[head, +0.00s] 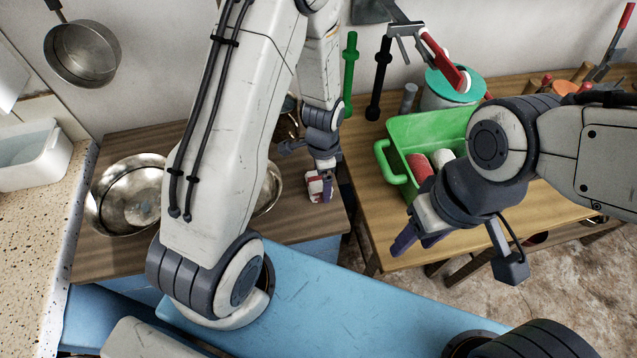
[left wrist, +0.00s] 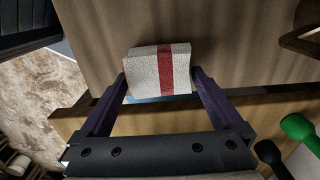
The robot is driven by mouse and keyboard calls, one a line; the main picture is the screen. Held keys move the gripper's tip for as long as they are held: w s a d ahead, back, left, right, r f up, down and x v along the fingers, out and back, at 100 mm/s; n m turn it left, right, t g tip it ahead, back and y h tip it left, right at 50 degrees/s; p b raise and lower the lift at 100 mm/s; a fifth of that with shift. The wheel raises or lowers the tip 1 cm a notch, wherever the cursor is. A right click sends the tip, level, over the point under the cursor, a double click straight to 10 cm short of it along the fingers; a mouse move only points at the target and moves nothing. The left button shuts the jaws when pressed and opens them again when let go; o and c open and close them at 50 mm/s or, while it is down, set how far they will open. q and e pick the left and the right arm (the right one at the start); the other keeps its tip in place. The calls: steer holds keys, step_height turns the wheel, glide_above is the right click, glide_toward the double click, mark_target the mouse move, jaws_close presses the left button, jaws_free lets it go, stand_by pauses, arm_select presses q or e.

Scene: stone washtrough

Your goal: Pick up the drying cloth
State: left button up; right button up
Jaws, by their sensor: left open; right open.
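The drying cloth (head: 314,186) is a small folded white cloth with a red stripe, lying at the right edge of the dark wooden table. In the left wrist view the cloth (left wrist: 145,72) lies between and just beyond the fingertips. My left gripper (head: 325,190) is open above it; in the left wrist view the left gripper (left wrist: 160,82) has one purple finger on each side of it. In the head view the gripper partly hides the cloth. My right gripper (head: 418,240) is open and empty, in front of the green tub.
A metal bowl (head: 128,197) stands on the dark wooden table (head: 105,258); another bowl (head: 270,188) is half hidden behind my left arm. A green tub (head: 398,132) with red and white items stands on the lighter table (head: 372,215). A gap separates the tables.

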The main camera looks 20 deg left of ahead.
arm_select(q)
steer(key=shift+f, duration=0.55)
steer(key=c, duration=1.2)
steer(key=shift+w+r, duration=0.1)
steer(key=shift+r, duration=0.55)
steer(key=shift+c, duration=0.2)
step_height(320, 180, up, 2)
steer(key=shift+r, duration=0.25)
steer(key=s+d+r+b, duration=0.1)
steer(key=s+d+r, duration=0.2)
steer(key=d+r, duration=0.4)
steer(key=d, duration=0.4)
steer(key=shift+s+d+r, duration=0.15)
